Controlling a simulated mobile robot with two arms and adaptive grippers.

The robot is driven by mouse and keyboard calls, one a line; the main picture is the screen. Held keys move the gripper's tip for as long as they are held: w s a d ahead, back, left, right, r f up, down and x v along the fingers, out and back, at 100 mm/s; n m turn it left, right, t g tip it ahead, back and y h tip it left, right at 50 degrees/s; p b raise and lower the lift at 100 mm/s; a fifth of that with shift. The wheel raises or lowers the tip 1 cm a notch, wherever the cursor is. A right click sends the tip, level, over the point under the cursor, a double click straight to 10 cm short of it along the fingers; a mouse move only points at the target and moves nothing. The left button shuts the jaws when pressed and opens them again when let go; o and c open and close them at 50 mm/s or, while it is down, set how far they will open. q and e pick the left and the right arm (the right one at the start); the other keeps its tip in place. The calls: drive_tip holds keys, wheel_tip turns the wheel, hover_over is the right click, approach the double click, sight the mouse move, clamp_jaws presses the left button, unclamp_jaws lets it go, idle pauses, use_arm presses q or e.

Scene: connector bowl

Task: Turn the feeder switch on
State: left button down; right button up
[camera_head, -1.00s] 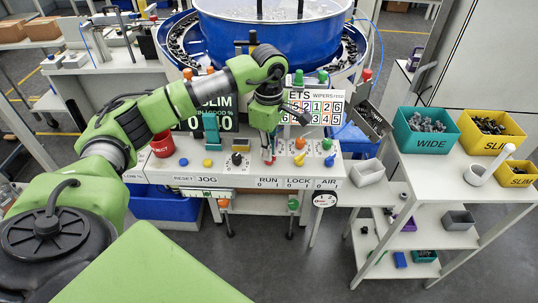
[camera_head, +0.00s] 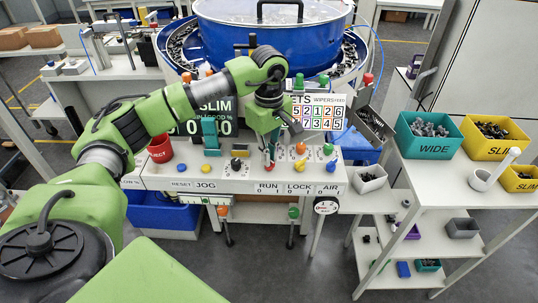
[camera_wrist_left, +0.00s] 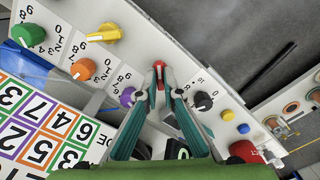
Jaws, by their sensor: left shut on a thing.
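My left gripper (camera_head: 269,167) reaches down to the control panel (camera_head: 215,178), just above the RUN label. In the left wrist view its two teal fingertips (camera_wrist_left: 159,72) are shut around a small red switch (camera_wrist_left: 158,65), which also shows between them in the head view (camera_head: 271,166). Whether it stands at 0 or 1 cannot be told, as the fingers cover most of it. I see no label reading "feeder". A black knob (camera_wrist_left: 203,101) and a purple knob (camera_wrist_left: 128,96) sit close on either side of the fingers. My right gripper is not in view.
Orange (camera_head: 300,149), green (camera_head: 328,150), yellow (camera_head: 300,167) and blue (camera_head: 331,167) knobs stand right of the gripper. The blue feeder bowl (camera_head: 268,38) is behind the panel. A shelf stand at right holds the teal WIDE bin (camera_head: 434,150) and yellow SLIM bins (camera_head: 494,152).

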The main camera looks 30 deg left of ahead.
use_arm(q)
drive_tip(key=shift+r, duration=0.1)
drive_tip(key=c, duration=2.2)
unclamp_jaws()
wheel_tip(320, 180, up, 12)
